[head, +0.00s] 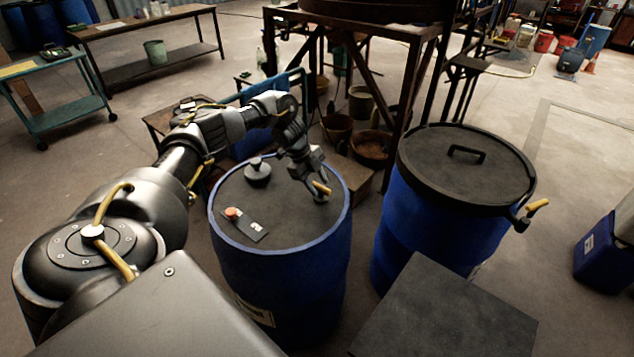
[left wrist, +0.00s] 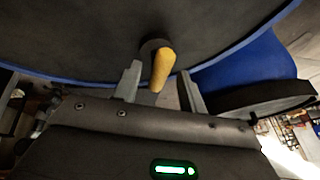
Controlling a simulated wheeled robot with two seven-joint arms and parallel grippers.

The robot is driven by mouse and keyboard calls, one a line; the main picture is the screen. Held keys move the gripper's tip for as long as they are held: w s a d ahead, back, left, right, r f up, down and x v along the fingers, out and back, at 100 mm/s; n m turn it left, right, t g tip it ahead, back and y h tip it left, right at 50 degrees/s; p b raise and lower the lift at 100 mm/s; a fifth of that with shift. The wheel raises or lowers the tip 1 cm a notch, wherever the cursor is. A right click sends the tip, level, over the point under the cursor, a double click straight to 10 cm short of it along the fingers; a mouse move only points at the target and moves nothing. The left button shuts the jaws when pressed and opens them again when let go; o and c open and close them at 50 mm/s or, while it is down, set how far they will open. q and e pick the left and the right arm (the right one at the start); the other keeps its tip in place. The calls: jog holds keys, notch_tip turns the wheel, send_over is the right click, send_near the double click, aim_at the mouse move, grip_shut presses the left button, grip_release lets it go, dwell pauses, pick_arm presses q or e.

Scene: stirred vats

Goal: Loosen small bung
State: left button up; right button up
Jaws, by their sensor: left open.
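The small bung (head: 325,189) has a yellow handle on a dark round base. It sits in the dark top of the left blue drum (head: 283,265), near the right edge. My left gripper (head: 317,184) is at the bung from above. In the left wrist view the yellow handle (left wrist: 163,68) stands between the two grey fingers of my open left gripper (left wrist: 160,76), with a gap visible on each side. The bung's base is partly hidden in the head view. My right gripper is not in view.
A second blue drum (head: 432,240) with a handled lid and yellow-tipped lever (head: 537,207) stands right. A dark metal frame (head: 410,95) stands behind.

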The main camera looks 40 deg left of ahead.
pick_arm(q)
grip_shut()
jog(key=shift+s+r+n+p, duration=0.1)
jog(key=shift+r+n+p, duration=0.15)
jog(key=shift+p, duration=0.45)
jog(key=n+t+y+p, duration=0.1)
jog(key=n+p, duration=0.2)
jog(key=p, duration=0.2)
jog(key=n+t+y+p, duration=0.1)
jog(key=n+p, duration=0.3)
jog(key=p, duration=0.1)
jog(key=d+n+y+p, duration=0.1)
jog(key=n+p, duration=0.3)
jog(key=p, duration=0.1)
jog(key=shift+s+t+y+p, duration=0.3)
jog(key=shift+s+t+y, duration=0.05)
jog(key=shift+t+y, duration=0.05)
jog(key=n+y+p, duration=0.1)
jog(key=n, duration=0.1)
jog(key=shift+d+f+n+p, duration=0.1)
jog(key=shift+d+n+p, duration=0.05)
jog(key=shift+n+p, duration=0.25)
jog(key=shift+d+f+n+y, duration=0.1)
jog(key=shift+n+y, duration=0.5)
jog(key=shift+n, duration=0.35)
jog(key=shift+w+n+g+y, duration=0.1)
jog(key=shift+n+g+y, duration=0.2)
jog(key=shift+n, duration=0.5)
